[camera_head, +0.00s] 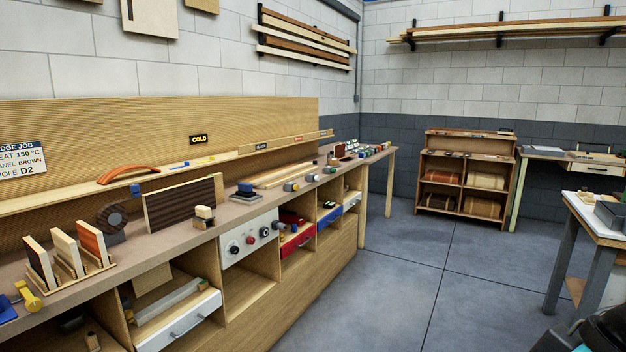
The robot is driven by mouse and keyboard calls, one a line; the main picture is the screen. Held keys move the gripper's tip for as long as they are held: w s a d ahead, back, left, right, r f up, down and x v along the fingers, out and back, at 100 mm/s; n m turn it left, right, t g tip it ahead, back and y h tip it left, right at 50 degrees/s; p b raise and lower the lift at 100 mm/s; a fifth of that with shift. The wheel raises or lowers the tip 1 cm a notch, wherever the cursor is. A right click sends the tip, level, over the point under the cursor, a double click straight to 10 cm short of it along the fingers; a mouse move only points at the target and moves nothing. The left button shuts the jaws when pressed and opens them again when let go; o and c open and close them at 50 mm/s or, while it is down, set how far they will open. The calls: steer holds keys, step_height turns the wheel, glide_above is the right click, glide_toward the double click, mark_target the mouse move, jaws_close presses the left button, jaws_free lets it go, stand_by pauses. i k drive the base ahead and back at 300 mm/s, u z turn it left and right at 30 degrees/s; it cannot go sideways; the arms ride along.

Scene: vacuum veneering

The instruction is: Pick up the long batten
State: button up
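Pale long wooden strips (288,174) lie flat on the workbench (330,184), near its back panel. They look like battens, but I cannot tell which is the long one. Other long strips rest on a wall rack (305,40) above the bench and on a second rack (510,29) on the far wall. A pale bar (168,302) lies in the open white drawer under the bench.
Upright panels in a stand (68,262), a dark striped board (182,206) and small coloured items crowd the bench. White, red (298,240) and blue drawers stand out. A shelf unit (466,176) and a side table (598,222) stand right. The grey floor (400,270) between is clear.

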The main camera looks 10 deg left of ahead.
mark_target(275, 175)
steer(key=u, duration=0.4)
steer(key=i, duration=0.55)
steer(key=u, duration=0.8)
steer(key=i, duration=1.45)
steer(key=z, duration=0.7)
steer(key=i, duration=0.35)
steer(key=u, duration=0.05)
steer(key=k, duration=0.4)
steer(key=z, duration=0.6)
steer(key=i, duration=1)
steer(key=z, duration=0.6)
